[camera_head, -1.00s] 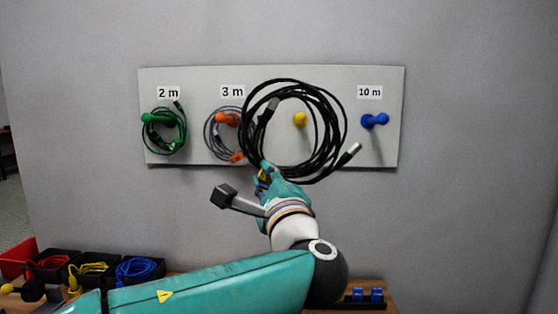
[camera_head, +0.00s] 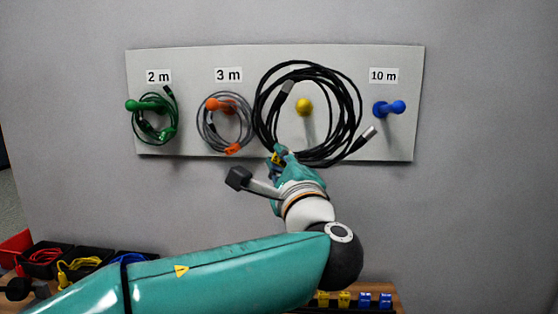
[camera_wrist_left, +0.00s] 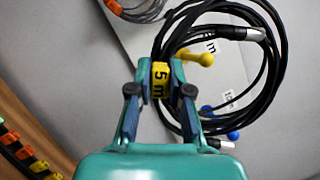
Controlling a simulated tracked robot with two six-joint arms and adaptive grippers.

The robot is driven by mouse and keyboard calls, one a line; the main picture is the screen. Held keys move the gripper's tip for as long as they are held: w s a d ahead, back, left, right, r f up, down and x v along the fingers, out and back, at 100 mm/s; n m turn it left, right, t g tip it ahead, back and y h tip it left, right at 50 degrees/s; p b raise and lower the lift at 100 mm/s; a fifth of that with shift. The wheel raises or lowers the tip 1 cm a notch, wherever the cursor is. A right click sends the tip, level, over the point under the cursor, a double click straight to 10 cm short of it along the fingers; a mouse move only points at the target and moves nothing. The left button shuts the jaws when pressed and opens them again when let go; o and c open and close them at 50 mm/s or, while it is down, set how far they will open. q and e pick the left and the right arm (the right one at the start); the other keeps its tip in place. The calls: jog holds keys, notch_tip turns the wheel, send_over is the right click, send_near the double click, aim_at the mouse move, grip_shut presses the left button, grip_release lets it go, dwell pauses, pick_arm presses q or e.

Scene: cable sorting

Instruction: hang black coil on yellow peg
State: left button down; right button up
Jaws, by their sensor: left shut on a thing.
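The black coil (camera_head: 349,90) hangs in front of the board, with its connector end sticking out to the lower right. My left gripper (camera_head: 279,156) is shut on its yellow "5 m" tag (camera_wrist_left: 160,80) at the coil's lower left. The yellow peg (camera_head: 304,107) shows through the coil's opening, near its middle; it also shows inside the loop in the left wrist view (camera_wrist_left: 199,57). I cannot tell whether the peg tip is inside the loop or still behind it. My right gripper is not in view.
The green peg (camera_head: 139,105) holds a green coil and the orange peg (camera_head: 217,104) a grey coil, left of the black one. The blue peg (camera_head: 388,108) at right is empty. Bins with red (camera_head: 43,257) and yellow (camera_head: 81,264) cables stand below left.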

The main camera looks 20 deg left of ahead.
pick_arm(q)
jog(key=shift+w, duration=0.2)
jog(key=w+a+f+p, duration=0.2)
jog(key=w+p, duration=0.2)
jog(key=w, duration=0.5)
jog(key=w+a+f+p, duration=0.3)
jog(key=w+p, duration=0.2)
jog(key=w, duration=0.3)
jog(key=shift+w+f, duration=0.3)
jog(key=shift+w, duration=0.1)
dwell(1.4)
jog(key=shift+a+f, duration=0.1)
jog(key=shift+f, duration=0.05)
dwell(0.3)
jog(key=c, duration=1)
grip_release()
